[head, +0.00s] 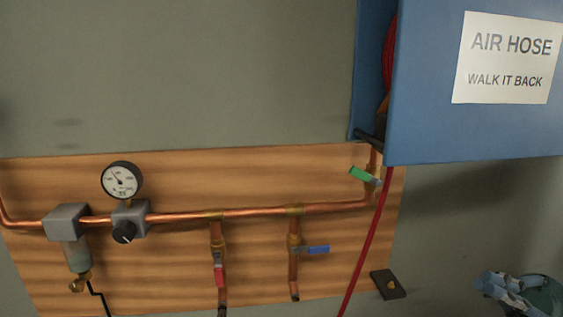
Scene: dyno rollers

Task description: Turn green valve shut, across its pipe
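The green valve handle (361,174) is on the short upright copper pipe (374,160) at the right end of the pipe run, just below the blue hose cabinet. The handle sticks out to the left of its pipe and tips slightly up at its free end, so it lies mostly across the pipe at a slant. My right gripper (484,286) is at the lower right corner, well to the right of and below the green handle, touching nothing that I can see. Its finger opening is too small to judge. My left gripper is out of view.
The blue cabinet (420,120) with an AIR HOSE sign (508,58) overhangs the right side. A red hose (368,240) hangs close beside the valve. Red (219,276) and blue (318,250) handles, a gauge (121,180) and a dark block (387,284) are on the wooden board (260,180).

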